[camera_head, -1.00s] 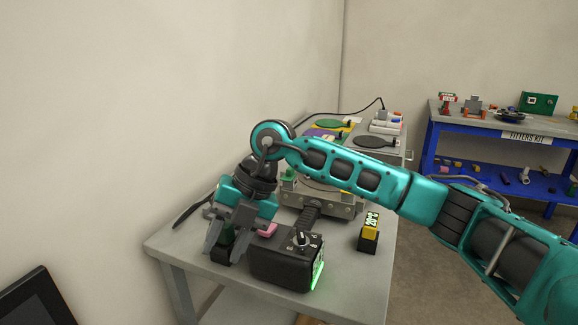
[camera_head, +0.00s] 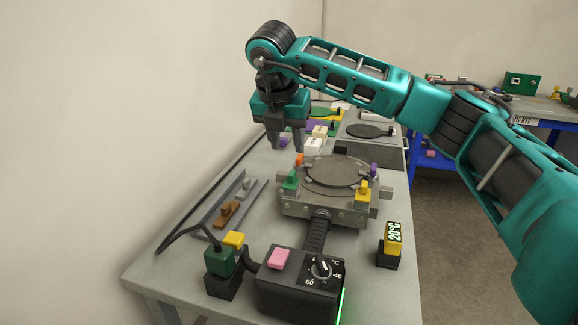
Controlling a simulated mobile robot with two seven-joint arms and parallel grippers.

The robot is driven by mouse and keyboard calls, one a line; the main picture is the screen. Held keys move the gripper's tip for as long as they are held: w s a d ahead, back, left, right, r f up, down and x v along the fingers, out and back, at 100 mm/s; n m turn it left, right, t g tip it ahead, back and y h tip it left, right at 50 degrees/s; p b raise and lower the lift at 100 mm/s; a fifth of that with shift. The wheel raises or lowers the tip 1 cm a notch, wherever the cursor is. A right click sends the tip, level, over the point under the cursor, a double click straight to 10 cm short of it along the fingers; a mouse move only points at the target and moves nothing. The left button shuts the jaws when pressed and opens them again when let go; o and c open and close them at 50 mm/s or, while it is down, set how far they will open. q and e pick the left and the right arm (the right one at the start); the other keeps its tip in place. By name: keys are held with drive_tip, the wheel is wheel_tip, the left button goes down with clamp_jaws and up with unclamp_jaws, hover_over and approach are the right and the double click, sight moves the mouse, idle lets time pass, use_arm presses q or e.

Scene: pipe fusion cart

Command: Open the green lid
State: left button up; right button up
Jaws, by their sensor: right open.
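A green round lid (camera_head: 323,111) lies flat at the back of the grey cart, partly hidden behind my right arm and gripper. My right gripper (camera_head: 287,143) points down with its fingers apart and nothing between them. It hangs nearer to me than the green lid and a little left of it, beyond the round grey plate (camera_head: 335,172). A green block (camera_head: 290,180) sits on the left edge of that plate's metal base. My left gripper is not in view.
A black control box (camera_head: 300,285) with a dial and pink button stands at the cart's front. Beside it are a green block (camera_head: 219,260) and a yellow 20°C display (camera_head: 392,240). A grey tray (camera_head: 225,208) lies at left. A dark disc (camera_head: 370,131) is back right.

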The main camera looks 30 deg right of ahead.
sight(292, 173)
drive_tip(key=x, duration=0.9)
drive_tip(key=shift+f, duration=0.25)
drive_tip(key=shift+c, duration=0.2)
clamp_jaws()
